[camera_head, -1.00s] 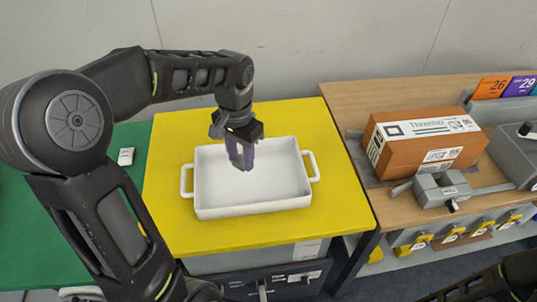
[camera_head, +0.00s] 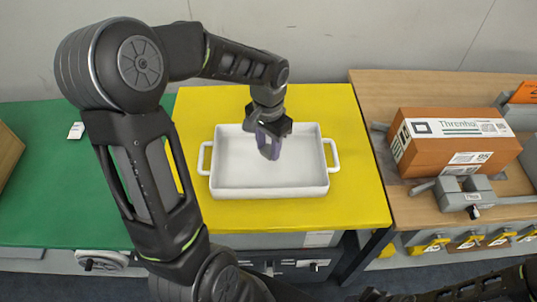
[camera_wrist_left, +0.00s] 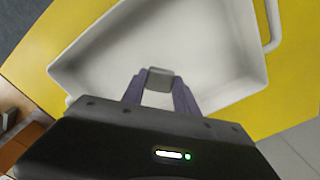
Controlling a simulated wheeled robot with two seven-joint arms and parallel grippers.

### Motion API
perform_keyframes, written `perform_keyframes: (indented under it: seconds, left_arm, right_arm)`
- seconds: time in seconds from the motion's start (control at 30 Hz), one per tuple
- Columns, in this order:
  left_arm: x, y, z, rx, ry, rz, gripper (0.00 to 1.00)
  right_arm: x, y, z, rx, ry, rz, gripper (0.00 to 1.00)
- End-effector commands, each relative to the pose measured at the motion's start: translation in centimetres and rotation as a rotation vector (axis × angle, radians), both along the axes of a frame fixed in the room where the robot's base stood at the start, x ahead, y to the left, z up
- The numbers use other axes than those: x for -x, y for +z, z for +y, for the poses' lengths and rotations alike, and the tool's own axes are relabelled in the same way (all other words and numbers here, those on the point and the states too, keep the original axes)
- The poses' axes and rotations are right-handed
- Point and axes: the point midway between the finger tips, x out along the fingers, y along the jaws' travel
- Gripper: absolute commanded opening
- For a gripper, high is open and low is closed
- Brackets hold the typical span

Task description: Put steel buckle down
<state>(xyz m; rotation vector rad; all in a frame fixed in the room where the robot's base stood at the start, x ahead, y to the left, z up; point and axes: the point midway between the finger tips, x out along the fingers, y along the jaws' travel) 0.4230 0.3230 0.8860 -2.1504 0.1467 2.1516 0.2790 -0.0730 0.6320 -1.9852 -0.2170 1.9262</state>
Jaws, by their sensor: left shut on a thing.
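My left gripper (camera_head: 268,146) is over the white two-handled tray (camera_head: 225,186) on the yellow table top, with its fingers pointing down. In the left wrist view, its two purple fingers (camera_wrist_left: 160,92) are shut on a small grey steel buckle (camera_wrist_left: 160,77). In the head view the buckle is too small to make out. The tray looks empty and lies under the fingers; its white floor (camera_wrist_left: 200,55) fills much of the left wrist view. I cannot tell how high the buckle is above it. Only a dark part of my right arm shows at the bottom right; its gripper is not in view.
A green surface (camera_head: 50,185) at the left holds a small white item (camera_head: 76,131). The yellow table (camera_head: 355,180) is clear around the tray.

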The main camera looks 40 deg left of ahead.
Motion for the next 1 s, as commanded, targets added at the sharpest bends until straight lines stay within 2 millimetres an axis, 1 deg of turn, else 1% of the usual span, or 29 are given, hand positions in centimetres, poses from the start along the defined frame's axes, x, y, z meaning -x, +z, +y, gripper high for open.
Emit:
perform_keyframes:
  seconds: [0.33,0.53,0.63,0.87,1.0]
  left_arm:
    - [0.0,-0.5,0.0,0.001,0.001,0.001,0.0]
    - [0.1,-3.0,0.0,0.0,0.0,0.004,0.0]
    - [0.1,-3.9,0.0,0.001,0.0,0.002,0.0]
    - [0.0,-3.9,0.0,0.0,0.0,-0.001,0.0]
    - [0.0,-4.3,0.0,0.0,0.0,0.0,0.0]
  right_arm:
    - [0.0,0.0,0.0,0.0,0.0,0.0,0.25]
    - [0.0,0.3,0.0,0.0,0.0,0.0,0.25]
    - [0.0,0.3,0.0,0.0,0.0,0.0,0.25]
    - [0.0,0.2,0.0,0.001,0.0,0.001,0.25]
    - [0.0,-0.2,0.0,0.001,0.0,0.0,0.25]
